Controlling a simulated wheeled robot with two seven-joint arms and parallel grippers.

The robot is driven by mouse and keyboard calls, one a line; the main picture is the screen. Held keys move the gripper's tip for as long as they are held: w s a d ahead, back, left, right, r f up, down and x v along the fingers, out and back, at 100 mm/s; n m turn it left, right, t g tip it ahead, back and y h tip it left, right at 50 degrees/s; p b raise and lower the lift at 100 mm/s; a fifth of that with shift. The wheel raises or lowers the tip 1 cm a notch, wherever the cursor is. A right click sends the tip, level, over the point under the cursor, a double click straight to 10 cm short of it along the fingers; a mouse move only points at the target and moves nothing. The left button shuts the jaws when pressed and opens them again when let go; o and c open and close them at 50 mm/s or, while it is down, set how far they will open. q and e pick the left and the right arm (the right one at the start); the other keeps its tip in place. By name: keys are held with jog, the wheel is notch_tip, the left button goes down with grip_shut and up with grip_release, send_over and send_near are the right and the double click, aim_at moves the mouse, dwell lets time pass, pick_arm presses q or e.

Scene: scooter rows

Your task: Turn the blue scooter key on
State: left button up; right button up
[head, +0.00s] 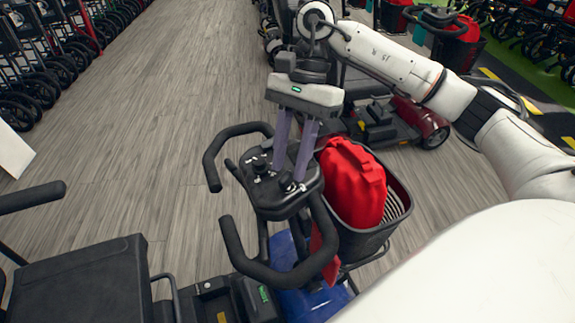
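The blue scooter (292,303) stands below me, with a blue body, black looped handlebars (233,236) and a black control console (270,200). The console has dark knobs and small white markings. My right gripper (288,172) points down at the console from above. Its two long grey-purple fingers are apart, with their tips at or just above the console's right part. I cannot make out the key; it may be hidden by the fingers or too small to tell. I cannot tell whether the fingertips touch anything. My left gripper is not in view.
A black basket (398,205) holding a red bag (352,182) sits right of the console. A black seat (85,285) is at the lower left. A dark red scooter (418,118) stands behind. Wheeled rows line the upper left. The wooden floor (150,120) at left is clear.

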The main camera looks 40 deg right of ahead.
jog(key=shift+x, duration=0.85)
jog(key=shift+a+f, duration=0.1)
jog(key=shift+f, duration=0.05)
grip_shut()
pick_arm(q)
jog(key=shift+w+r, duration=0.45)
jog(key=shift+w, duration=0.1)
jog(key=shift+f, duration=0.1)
